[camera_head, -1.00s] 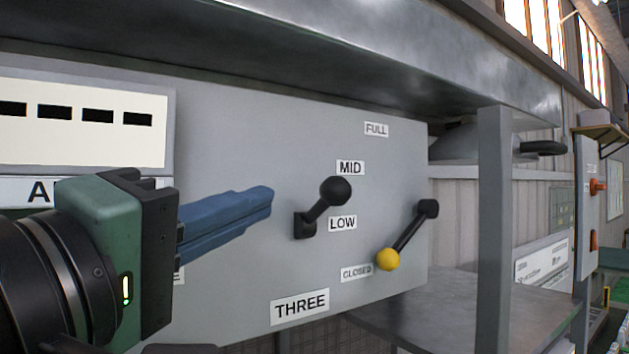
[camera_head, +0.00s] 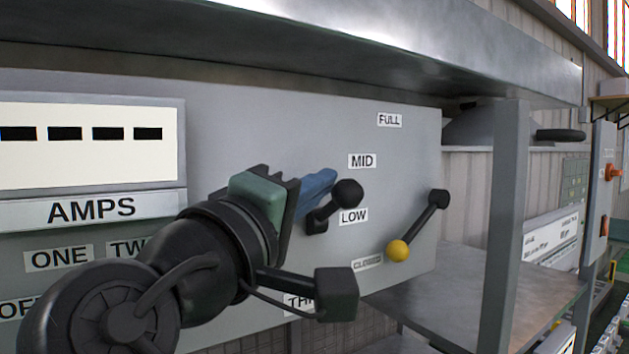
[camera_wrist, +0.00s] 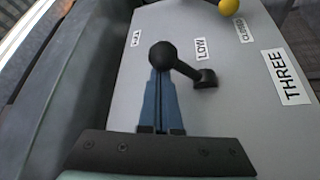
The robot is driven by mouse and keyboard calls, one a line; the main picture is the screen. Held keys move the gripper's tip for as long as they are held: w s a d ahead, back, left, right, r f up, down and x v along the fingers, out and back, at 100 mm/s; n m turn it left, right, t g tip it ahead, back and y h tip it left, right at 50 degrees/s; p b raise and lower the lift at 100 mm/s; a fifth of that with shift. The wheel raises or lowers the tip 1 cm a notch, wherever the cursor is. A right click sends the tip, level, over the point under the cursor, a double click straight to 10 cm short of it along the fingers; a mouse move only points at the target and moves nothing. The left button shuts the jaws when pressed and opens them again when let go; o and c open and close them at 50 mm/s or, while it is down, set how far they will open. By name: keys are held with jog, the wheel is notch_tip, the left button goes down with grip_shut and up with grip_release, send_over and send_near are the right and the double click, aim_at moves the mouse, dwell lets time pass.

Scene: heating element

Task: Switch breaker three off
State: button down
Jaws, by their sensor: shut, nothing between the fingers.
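A black lever with a round black knob (camera_head: 348,193) stands out from the grey panel, above the THREE label, which my arm partly covers in the head view. The knob points up and to the right, by the MID and LOW labels. The THREE label (camera_wrist: 288,77) shows whole in the wrist view. My gripper (camera_head: 332,176) is shut and empty, its blue fingers close behind the knob in the head view. In the wrist view the knob (camera_wrist: 163,55) overlaps the fingertips (camera_wrist: 159,74). I cannot tell whether they touch. Which breaker this lever works is not clear.
A second lever with a yellow knob (camera_head: 398,251) hangs down by the CLOSED label, right of the black lever. A metal ledge (camera_head: 400,50) overhangs the panel. A grey post (camera_head: 503,220) stands at the right. An AMPS display (camera_head: 85,140) and a partly hidden OFF label are at left.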

aim_at(336, 205)
jog(key=shift+f, duration=0.15)
jog(key=shift+s+f+m+b, duration=0.15)
jog(key=shift+m+b, duration=0.25)
jog(key=shift+b, duration=0.35)
jog(key=shift+s+d+f+m+h+b, duration=0.15)
jog(key=shift+m+h+b, duration=0.15)
jog(key=shift+b, duration=0.35)
jog(key=f+m+b, duration=0.1)
jog(key=b, duration=0.1)
jog(key=f+m+h+b, duration=0.1)
jog(key=m+b, duration=0.1)
jog(key=b, duration=0.1)
jog(key=shift+s+d+t, duration=0.2)
jog(key=shift+s+t, duration=0.1)
jog(key=f+m+h+b, duration=0.1)
jog(key=m+h+b, duration=0.1)
jog(key=m+b, duration=0.1)
jog(key=f+m+g+h+b, duration=0.1)
jog(key=f+m+h+b, duration=0.1)
jog(key=m+b, duration=0.2)
jog(key=f+m+g+h+b, duration=0.1)
jog(key=m+h+b, duration=0.2)
jog(key=m+b, duration=0.1)
jog(key=shift+s+d+f+b, duration=0.15)
jog(key=shift+d+f+b, duration=0.1)
jog(key=shift+b, duration=0.65)
jog(key=shift+a+f, duration=0.15)
